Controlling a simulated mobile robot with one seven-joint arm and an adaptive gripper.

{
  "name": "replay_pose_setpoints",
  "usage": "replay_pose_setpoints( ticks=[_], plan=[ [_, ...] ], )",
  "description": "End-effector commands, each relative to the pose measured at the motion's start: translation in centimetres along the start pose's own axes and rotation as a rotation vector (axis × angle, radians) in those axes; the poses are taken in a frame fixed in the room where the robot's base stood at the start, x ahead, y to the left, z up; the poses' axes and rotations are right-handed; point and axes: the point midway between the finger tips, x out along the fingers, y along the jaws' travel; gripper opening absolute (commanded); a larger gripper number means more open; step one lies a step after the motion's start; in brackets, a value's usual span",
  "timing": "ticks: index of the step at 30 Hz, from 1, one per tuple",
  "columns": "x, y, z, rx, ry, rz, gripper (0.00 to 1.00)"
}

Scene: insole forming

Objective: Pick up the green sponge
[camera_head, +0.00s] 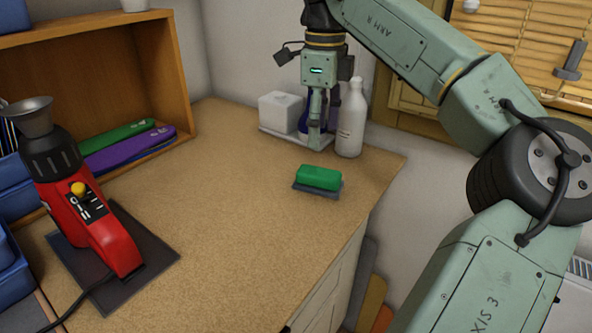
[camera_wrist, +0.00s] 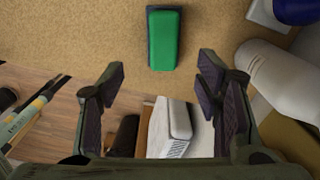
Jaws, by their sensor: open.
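The green sponge (camera_head: 319,177) lies on a thin dark base on the cork-coloured worktop, near its right edge. In the wrist view the green sponge (camera_wrist: 165,39) is at the top middle, with its dark base showing along its left side. My gripper (camera_head: 318,124) points down in the head view, in front of the bottles at the back. In the wrist view my gripper (camera_wrist: 160,77) is open and empty, with its two fingers apart. The sponge lies beyond the fingertips, roughly in line with the gap between them. No contact shows.
A white bottle (camera_head: 352,118) stands close behind the sponge, beside a white box (camera_head: 279,112) and a partly hidden blue item. A red heat tool (camera_head: 88,205) stands on a dark mat at left. The worktop's middle (camera_head: 225,190) is clear.

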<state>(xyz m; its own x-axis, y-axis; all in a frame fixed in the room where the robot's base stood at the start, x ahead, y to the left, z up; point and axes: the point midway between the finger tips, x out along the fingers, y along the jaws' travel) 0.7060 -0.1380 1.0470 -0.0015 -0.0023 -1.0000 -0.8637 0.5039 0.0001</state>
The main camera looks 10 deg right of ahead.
Motion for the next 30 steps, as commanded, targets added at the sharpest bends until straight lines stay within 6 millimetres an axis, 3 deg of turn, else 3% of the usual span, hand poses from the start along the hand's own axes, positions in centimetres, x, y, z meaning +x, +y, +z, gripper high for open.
replay_pose_setpoints(
  ticks=[4, 12, 19, 25, 30],
  plan=[
    [0.9, 0.0, -0.1, 0.000, 0.000, 0.002, 0.58],
    [4.9, -0.1, -0.1, 0.000, 0.000, 0.001, 0.58],
    [6.6, -0.1, -0.2, -0.001, -0.001, 0.003, 0.58],
    [9.7, -0.4, -0.4, -0.001, -0.001, 0.003, 0.58],
    [10.8, -0.4, -0.4, -0.001, -0.001, 0.001, 0.58]
  ],
)
